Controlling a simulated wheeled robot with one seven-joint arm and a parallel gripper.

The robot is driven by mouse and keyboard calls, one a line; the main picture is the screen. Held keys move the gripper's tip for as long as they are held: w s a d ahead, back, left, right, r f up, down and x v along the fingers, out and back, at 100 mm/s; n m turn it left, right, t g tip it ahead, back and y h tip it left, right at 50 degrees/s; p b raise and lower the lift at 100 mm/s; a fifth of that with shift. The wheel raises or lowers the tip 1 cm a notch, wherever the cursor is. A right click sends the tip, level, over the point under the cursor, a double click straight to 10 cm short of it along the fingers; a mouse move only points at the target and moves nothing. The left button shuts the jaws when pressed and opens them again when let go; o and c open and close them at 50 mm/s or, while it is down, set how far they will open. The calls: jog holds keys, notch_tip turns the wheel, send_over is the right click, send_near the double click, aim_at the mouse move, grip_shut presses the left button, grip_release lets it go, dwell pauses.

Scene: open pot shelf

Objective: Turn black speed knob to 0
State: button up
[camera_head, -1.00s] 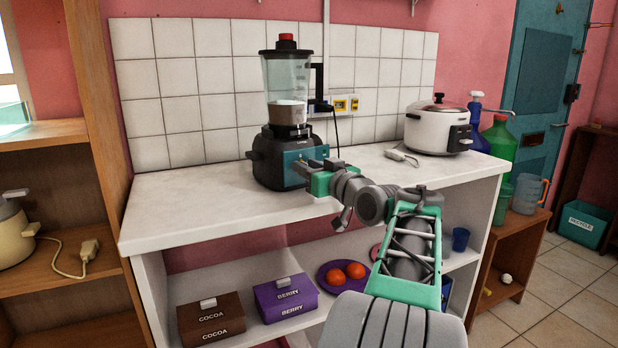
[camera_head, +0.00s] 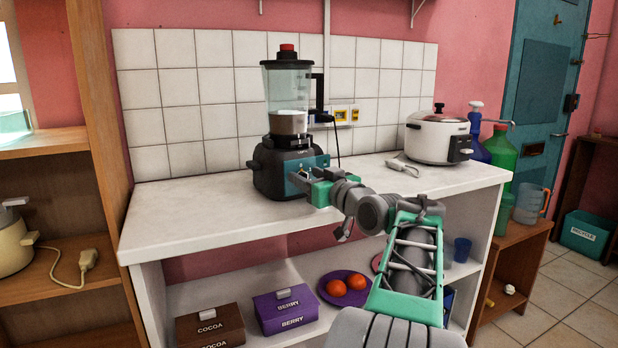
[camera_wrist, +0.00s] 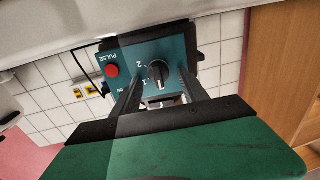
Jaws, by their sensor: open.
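The black speed knob (camera_wrist: 158,73) sits on the teal front panel (camera_wrist: 140,52) of the blender, shown upside down in the wrist view. The marks 2 and 1 show beside it; I see no 0 mark, and the pointer's exact setting is hard to read. A red PULSE button (camera_wrist: 112,70) is left of it. My gripper (camera_wrist: 160,80) is open, one finger on each side of the knob, with gaps showing between fingers and knob. In the head view my gripper (camera_head: 300,182) is at the panel of the blender (camera_head: 288,160) and hides the knob.
The blender stands on a white counter (camera_head: 200,210). A white cooker (camera_head: 437,140) stands at the counter's right, with a grey plug (camera_head: 402,166) beside it. Cocoa (camera_head: 210,325) and berry (camera_head: 286,306) boxes are on the shelf below. The counter left of the blender is clear.

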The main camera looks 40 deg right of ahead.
jog(key=shift+s, duration=0.1)
jog(key=s+a+p, duration=0.1)
jog(key=s, duration=0.6)
jog(key=shift+s, duration=0.3)
jog(key=shift+a, duration=0.1)
